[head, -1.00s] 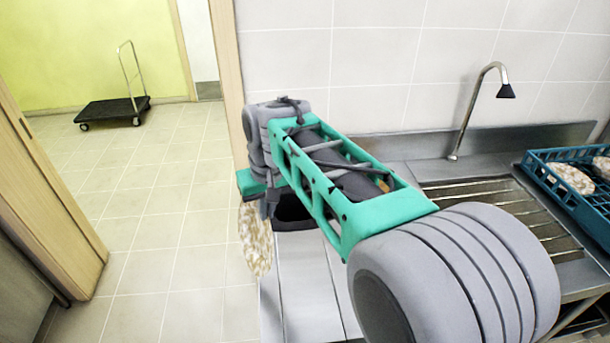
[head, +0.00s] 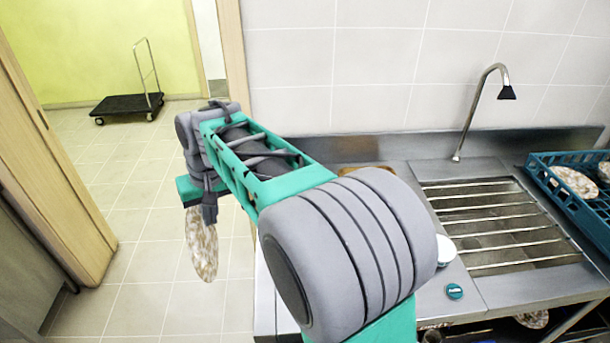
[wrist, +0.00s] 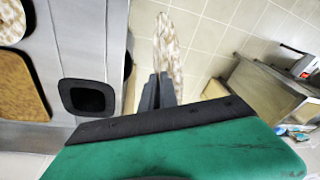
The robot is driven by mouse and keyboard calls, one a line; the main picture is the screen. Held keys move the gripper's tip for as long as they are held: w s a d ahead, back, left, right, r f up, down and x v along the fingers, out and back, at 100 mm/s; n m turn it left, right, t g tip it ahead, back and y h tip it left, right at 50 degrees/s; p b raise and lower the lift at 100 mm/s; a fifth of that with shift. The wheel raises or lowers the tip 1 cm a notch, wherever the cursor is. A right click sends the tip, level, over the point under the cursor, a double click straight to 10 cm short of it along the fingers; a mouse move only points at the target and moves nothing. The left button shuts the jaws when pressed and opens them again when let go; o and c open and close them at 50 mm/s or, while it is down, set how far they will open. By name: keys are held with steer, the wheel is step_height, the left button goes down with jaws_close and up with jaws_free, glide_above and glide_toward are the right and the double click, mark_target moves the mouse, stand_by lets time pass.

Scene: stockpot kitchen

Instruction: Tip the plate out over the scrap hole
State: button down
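My gripper (head: 210,207) is shut on the edge of a brown-and-white speckled plate (head: 203,247). The plate hangs steeply on edge below the fingers, out over the floor to the left of the steel counter. No food can be made out on it. In the wrist view, my fingers (wrist: 157,92) hold the same plate (wrist: 170,45) at its near edge. The scrap hole (wrist: 87,97), a dark square opening with a black rim, is in the counter left of the plate there. The plate is apart from it, past the counter's edge. My arm hides the hole in the head view.
A sink with bars (head: 490,220), a tap (head: 470,115) and a blue rack (head: 560,190) with plates are at right. A green disc (head: 454,291) lies on the counter. A tan board (wrist: 20,85) lies near the hole. The floor at left is open, with a cart (head: 128,107) far back.

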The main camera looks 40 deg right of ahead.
steer(key=w+d+f+m+t+h+p, duration=0.1)
steer(key=d+f+m+t, duration=0.3)
steer(key=d, duration=0.7)
steer(key=w+d+f+m+p, duration=0.1)
steer(key=d+m, duration=0.6)
steer(key=d, duration=0.4)
steer(key=w+d+f+m+t+h+p, duration=0.1)
steer(key=w+d+f+m+p, duration=0.3)
steer(key=d, duration=0.7)
steer(key=s+f+t+b, duration=0.1)
steer(key=f+t+b, duration=0.1)
steer(key=b, duration=0.3)
steer(key=s+f+m+t+b, duration=0.1)
steer(key=f+t+b, duration=0.1)
steer(key=f+b, duration=0.2)
steer(key=s+f+t+y+b, duration=0.1)
steer(key=f+t+b, duration=0.1)
steer(key=b, duration=0.5)
steer(key=shift+s+f+m, duration=0.2)
steer(key=shift+f+m, duration=0.1)
steer(key=shift+f, duration=0.6)
steer(key=shift+f+t+b, duration=0.35)
steer(key=shift+t+b, duration=0.05)
steer(key=shift+b, duration=0.65)
